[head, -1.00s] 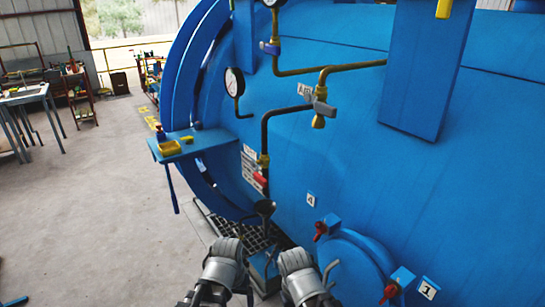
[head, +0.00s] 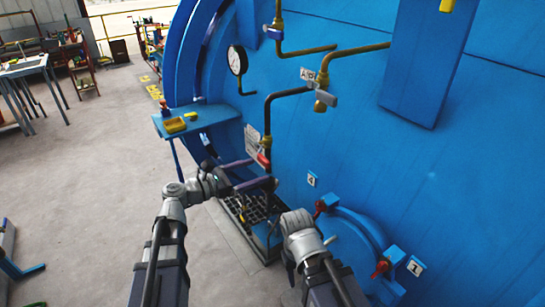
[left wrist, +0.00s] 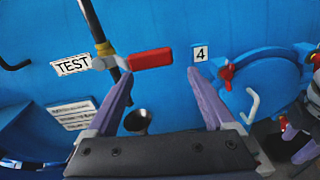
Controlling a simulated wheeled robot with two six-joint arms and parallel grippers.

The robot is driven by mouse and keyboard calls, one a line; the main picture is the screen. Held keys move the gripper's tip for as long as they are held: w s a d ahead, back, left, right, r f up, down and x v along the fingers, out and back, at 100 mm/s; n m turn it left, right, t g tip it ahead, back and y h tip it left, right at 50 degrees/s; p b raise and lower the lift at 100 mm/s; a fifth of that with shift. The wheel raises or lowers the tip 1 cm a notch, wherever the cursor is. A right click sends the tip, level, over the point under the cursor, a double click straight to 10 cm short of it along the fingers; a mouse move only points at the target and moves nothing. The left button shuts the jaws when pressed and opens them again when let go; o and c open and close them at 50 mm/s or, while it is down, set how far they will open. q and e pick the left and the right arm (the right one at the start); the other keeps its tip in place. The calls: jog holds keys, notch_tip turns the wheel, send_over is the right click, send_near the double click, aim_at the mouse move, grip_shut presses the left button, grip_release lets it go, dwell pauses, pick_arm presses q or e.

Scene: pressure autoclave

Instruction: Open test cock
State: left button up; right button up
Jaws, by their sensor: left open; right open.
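The test cock has a red lever (left wrist: 151,58), which lies roughly level on a dark vertical pipe beside a TEST label (left wrist: 72,65) in the left wrist view. In the head view the red lever (head: 263,160) shows small, close to my left gripper's fingertips. My left gripper (head: 262,172) is open, its purple fingers pointing at the lever. In the left wrist view the lever shows just beyond and between the fingertips (left wrist: 160,74), with nothing held. My right gripper (head: 300,232) is seen from behind, lower right, with its fingers hidden.
A funnel (left wrist: 138,121) sits below the pipe's end. Red-handled valves (head: 321,207) (head: 381,268) stand at the lower right beside a round blue cover. A blue shelf (head: 210,115) with small items juts out at the left.

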aim_at(266, 159)
pick_arm(q)
jog(key=shift+w+a+r+n+t+h, duration=0.15)
jog(key=shift+a+r+n+t, duration=0.05)
jog(key=shift+r+n, duration=0.2)
jog(key=shift+w+a+r+n+t+h, duration=0.15)
jog(key=shift+r+n+t, duration=0.05)
jog(key=shift+r+n, duration=0.2)
jog(key=x, duration=0.8)
jog(key=shift+s+a, duration=0.1)
jog(key=shift+c, duration=0.3)
grip_shut()
